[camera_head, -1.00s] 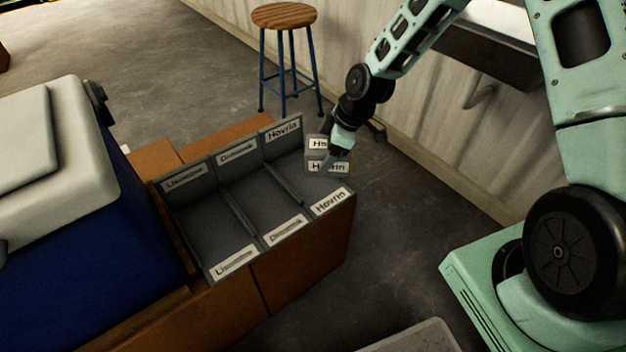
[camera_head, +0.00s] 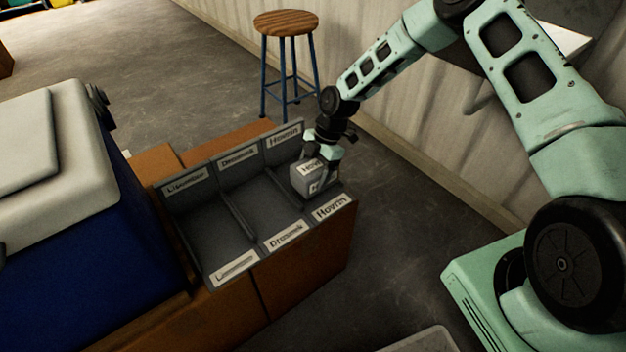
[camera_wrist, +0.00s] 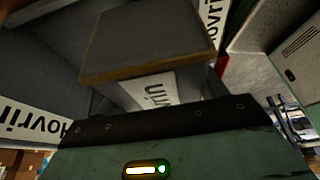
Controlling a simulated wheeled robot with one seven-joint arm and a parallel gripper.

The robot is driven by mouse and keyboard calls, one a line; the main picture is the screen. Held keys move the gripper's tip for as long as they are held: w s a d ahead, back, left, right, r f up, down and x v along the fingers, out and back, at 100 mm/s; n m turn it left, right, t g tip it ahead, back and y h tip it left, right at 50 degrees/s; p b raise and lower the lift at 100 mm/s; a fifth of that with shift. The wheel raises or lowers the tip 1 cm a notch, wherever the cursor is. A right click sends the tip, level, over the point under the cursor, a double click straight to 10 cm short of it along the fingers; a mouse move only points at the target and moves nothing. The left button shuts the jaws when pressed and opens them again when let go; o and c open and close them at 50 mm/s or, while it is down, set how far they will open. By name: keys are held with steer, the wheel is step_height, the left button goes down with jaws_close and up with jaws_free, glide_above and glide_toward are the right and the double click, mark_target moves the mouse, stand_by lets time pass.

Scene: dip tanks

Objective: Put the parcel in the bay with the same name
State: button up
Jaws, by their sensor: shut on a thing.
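The parcel (camera_head: 306,182) is a small grey box with white labels; one begins "Hov" in the head view. My gripper (camera_head: 323,163) is shut on it from above. The parcel is over the right-hand bay or partly in it; I cannot tell its height above the floor. That bay reads "Hovrin" on its back label (camera_head: 284,135) and front label (camera_head: 333,207). In the wrist view the parcel (camera_wrist: 150,38) shows a grey face and a label ending "rin", above my green gripper body (camera_wrist: 165,150). The fingertips are hidden there.
The grey divided tray (camera_head: 206,236) stands on a brown cabinet (camera_head: 300,262). Its middle bay, labelled "Drosnek" or similar, and its left bay look empty. A blue cooler (camera_head: 75,245) with a pale lid is close at left. A wooden stool (camera_head: 286,24) stands behind.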

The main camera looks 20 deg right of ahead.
steer(key=shift+f, duration=1.3)
steer(key=shift+f, duration=0.15)
steer(key=o, duration=1.2)
